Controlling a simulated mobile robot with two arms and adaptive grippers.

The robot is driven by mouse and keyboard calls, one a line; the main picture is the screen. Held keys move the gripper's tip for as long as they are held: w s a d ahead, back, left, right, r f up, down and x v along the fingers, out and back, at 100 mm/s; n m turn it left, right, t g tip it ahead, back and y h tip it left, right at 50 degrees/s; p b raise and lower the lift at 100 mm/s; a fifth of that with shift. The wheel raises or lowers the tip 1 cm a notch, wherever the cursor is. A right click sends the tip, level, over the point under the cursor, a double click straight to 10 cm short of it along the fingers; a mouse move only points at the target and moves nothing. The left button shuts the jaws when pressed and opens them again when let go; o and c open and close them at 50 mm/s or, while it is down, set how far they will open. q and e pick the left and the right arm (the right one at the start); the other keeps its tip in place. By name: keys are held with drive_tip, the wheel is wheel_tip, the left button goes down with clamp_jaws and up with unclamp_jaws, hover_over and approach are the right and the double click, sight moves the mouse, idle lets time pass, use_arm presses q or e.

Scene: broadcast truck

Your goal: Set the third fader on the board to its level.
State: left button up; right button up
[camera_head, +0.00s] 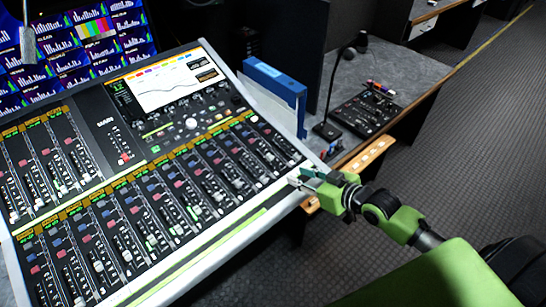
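The mixing board (180,262) fills the left half of the head view, tilted, with several fader strips in a long lower bank and a shorter bank at upper left. The fader caps stand at differing heights. Which fader counts as the third, and its marked level, I cannot tell. My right gripper (303,179) is at the board's right front corner, its fingertips over or beside the pale edge trim, to the right of the last strips. It seems to touch no fader. Its finger gap is too small to read. My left gripper is not in view.
A blue-edged folder or panel (276,80) stands behind the board's right side. A desk with a gooseneck microphone (328,128) and a small black control box (366,113) lies to the right. Monitors (75,50) stand behind. Carpeted floor at the right is clear.

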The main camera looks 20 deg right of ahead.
sight(270, 156)
drive_tip(key=shift+w+d+r+t, duration=0.3)
drive_tip(key=shift+w+d+r, duration=0.15)
drive_tip(key=shift+w+r, duration=0.3)
drive_tip(key=x, duration=1.3)
drive_tip(key=shift+w+a+f, duration=0.1)
drive_tip(key=shift+a+f, duration=0.05)
drive_tip(key=shift+a, duration=0.05)
clamp_jaws()
